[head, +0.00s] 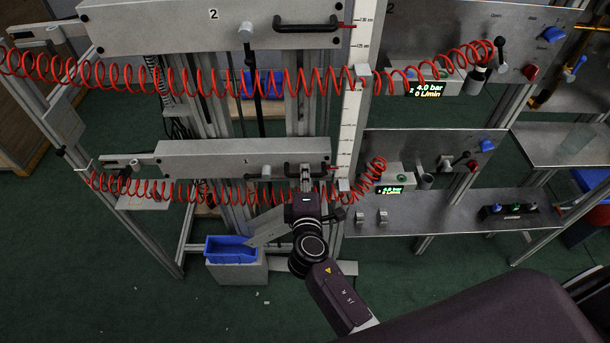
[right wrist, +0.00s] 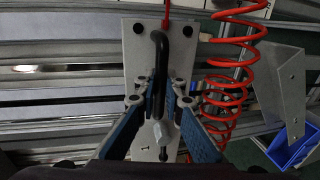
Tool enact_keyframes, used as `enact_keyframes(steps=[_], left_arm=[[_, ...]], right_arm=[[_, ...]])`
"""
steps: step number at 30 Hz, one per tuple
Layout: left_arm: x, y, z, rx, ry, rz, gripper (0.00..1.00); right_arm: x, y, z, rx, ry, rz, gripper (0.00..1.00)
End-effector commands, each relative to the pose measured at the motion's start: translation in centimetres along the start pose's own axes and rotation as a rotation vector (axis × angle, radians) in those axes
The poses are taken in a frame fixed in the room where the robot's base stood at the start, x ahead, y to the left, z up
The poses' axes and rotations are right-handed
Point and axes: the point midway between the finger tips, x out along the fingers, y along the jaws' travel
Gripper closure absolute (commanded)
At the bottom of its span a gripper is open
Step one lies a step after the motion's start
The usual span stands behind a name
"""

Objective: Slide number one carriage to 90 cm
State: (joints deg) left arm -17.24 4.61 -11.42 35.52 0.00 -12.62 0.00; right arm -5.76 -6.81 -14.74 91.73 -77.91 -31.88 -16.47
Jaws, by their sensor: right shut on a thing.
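The number one carriage (head: 215,161) is a long grey plate marked 1, on the lower left of the rig in the head view. Its black bar handle (head: 286,170) is at the right end, and it also shows in the right wrist view (right wrist: 161,46). My right gripper (head: 305,180) is at this handle; in the right wrist view its blue-padded fingers (right wrist: 160,92) close around the bar. A red pointer (head: 336,169) reaches the upright scale (head: 347,125); the marks beside it are too small to read. A grey-tipped clamp lever (head: 266,172) sits left of the handle.
The number two carriage (head: 190,25) is above, with a coiled red hose (head: 200,82) below it. Another red hose (head: 150,190) hangs along carriage one. A blue bin (head: 230,249) stands below. A metal shelf (head: 440,212) is to the right.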

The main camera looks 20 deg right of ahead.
Motion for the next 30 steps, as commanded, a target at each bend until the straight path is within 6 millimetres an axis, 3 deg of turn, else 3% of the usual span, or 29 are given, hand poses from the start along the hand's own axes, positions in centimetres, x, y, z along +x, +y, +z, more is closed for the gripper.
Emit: enact_keyframes(steps=[1, 6, 7, 12, 20, 25, 30], left_arm=[[0.0, 0.0, 0.0, 0.000, 0.000, 0.000, 1.00], [0.0, 0.0, -0.1, 0.000, 0.001, 0.000, 1.00], [0.0, 0.0, -0.1, 0.000, 0.001, 0.000, 1.00], [0.0, 0.0, -0.1, 0.001, 0.001, 0.000, 1.00], [0.1, 0.0, -0.1, 0.001, 0.002, 0.000, 1.00], [0.1, 0.0, -0.1, 0.001, 0.002, 0.000, 1.00], [0.1, 0.0, -0.1, 0.000, 0.001, 0.000, 1.00]], right_arm=[[0.2, 1.0, -0.1, 0.001, 0.001, 0.018, 1.00], [0.2, 1.0, -0.1, 0.002, 0.002, 0.018, 1.00], [0.2, 1.0, -0.1, 0.002, 0.002, 0.018, 0.89], [0.2, 0.8, -0.1, 0.003, 0.001, 0.015, 0.73], [0.0, 0.4, 0.0, 0.002, 0.001, 0.008, 0.73], [-1.5, 0.2, -0.1, 0.002, 0.001, 0.005, 0.73], [-4.8, 0.2, -0.1, 0.003, 0.002, 0.005, 0.73]])
